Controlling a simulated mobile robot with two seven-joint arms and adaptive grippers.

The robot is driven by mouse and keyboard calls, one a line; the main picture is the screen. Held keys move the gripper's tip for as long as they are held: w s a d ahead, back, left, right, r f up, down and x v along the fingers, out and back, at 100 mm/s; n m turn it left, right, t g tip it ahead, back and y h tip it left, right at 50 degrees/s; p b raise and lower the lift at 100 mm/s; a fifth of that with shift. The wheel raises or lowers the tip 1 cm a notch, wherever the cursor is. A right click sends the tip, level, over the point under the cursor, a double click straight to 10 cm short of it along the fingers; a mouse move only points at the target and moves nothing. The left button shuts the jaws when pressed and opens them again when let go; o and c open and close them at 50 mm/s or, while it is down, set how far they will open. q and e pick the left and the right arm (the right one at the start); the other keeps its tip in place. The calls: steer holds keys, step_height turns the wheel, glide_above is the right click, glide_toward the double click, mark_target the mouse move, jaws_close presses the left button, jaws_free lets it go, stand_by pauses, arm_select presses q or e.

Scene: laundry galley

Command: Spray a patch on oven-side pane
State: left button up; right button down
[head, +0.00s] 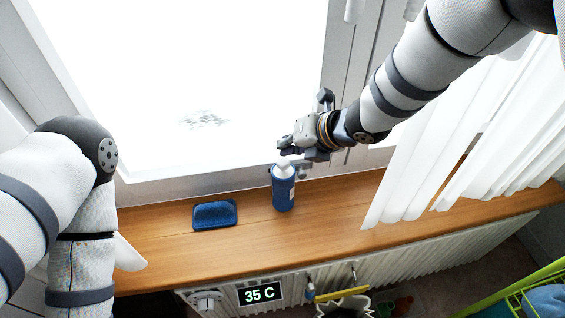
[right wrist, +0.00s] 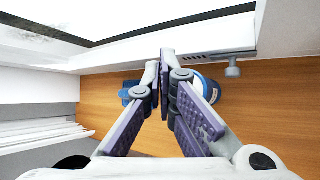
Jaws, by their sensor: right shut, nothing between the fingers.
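A blue spray bottle (head: 284,190) with a white top stands upright on the wooden sill. In the right wrist view the bottle (right wrist: 211,88) is partly hidden behind the right finger. The bright window pane (head: 220,60) has a faint grey-green speckled patch (head: 203,119) low down. I cannot tell from these frames which pane is the oven-side one. My right gripper (head: 286,149) is just above the bottle's top in the head view, its fingers shut and empty; its fingertips show in the right wrist view (right wrist: 167,56). My left arm shows at the left, but its gripper is out of sight.
A blue pad or sponge (head: 215,214) lies on the sill (head: 335,202) left of the bottle. White slatted blinds (head: 415,165) hang at the right. A radiator (head: 410,258) and a "35 C" display (head: 260,293) are below. The sill between pad and blinds is otherwise clear.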

mark_target(287, 160)
stand_by(0.4)
steer(key=shift+f, duration=0.45)
arm_select(q)
steer(key=shift+s+f, duration=0.2)
steer(key=shift+f, duration=0.05)
arm_select(e)
steer(key=shift+f, duration=0.6)
stand_by(0.4)
steer(key=shift+r+p, duration=0.3)
steer(key=shift+r, duration=0.85)
arm_select(q)
steer(key=shift+w+r, duration=0.5)
steer(key=shift+r, duration=0.05)
arm_select(e)
steer(key=shift+f, duration=0.1)
arm_select(q)
steer(key=shift+w+r+t+p, duration=0.6)
steer(key=shift+w+r+p, duration=0.3)
steer(key=shift+w+r, duration=0.25)
arm_select(e)
step_height(287, 160, up, 6)
